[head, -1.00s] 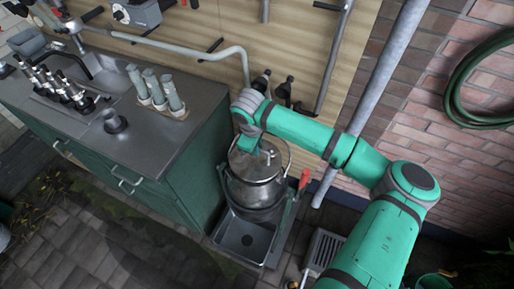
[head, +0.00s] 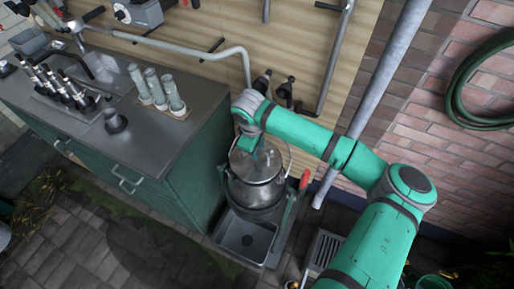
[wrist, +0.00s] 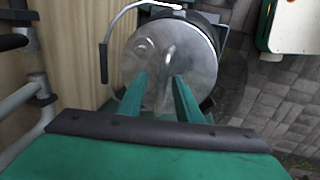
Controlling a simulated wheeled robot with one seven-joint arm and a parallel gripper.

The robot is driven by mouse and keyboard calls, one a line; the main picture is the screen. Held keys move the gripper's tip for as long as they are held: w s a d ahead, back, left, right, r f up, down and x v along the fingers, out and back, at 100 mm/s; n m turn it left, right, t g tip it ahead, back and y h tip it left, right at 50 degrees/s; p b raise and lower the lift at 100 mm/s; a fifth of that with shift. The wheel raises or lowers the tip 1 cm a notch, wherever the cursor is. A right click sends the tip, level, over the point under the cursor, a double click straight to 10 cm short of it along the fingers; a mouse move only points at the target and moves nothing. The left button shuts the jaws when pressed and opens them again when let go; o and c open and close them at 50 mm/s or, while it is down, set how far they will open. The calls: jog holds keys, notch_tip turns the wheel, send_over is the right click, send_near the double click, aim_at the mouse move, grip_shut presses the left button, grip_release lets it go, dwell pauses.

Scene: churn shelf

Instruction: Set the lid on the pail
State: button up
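The metal pail (head: 258,196) stands upright on a low stand beside the green cabinet. The round silver lid (head: 266,168) lies over its mouth and looks about level. In the wrist view the lid (wrist: 198,58) fills the upper middle, with a loop handle (wrist: 167,66) standing up from it. My gripper (wrist: 160,80) is over the lid, its two green fingers apart on either side of the loop handle, with a gap visible between them. In the head view my gripper (head: 250,150) is partly hidden by its wrist. Whether the lid's rim is fully seated cannot be told.
The pail's thin wire bail (wrist: 105,55) arcs beside the lid. A red-handled lever (head: 304,180) stands right of the pail, a grey basin (head: 246,238) in front. The green cabinet (head: 201,165) is close on the left; a wooden panel and pipes are behind.

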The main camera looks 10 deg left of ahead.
notch_tip(320, 180, up, 11)
jog(key=s, duration=0.2)
jog(key=shift+a+f, duration=0.2)
jog(key=shift+a, duration=0.1)
dwell(0.4)
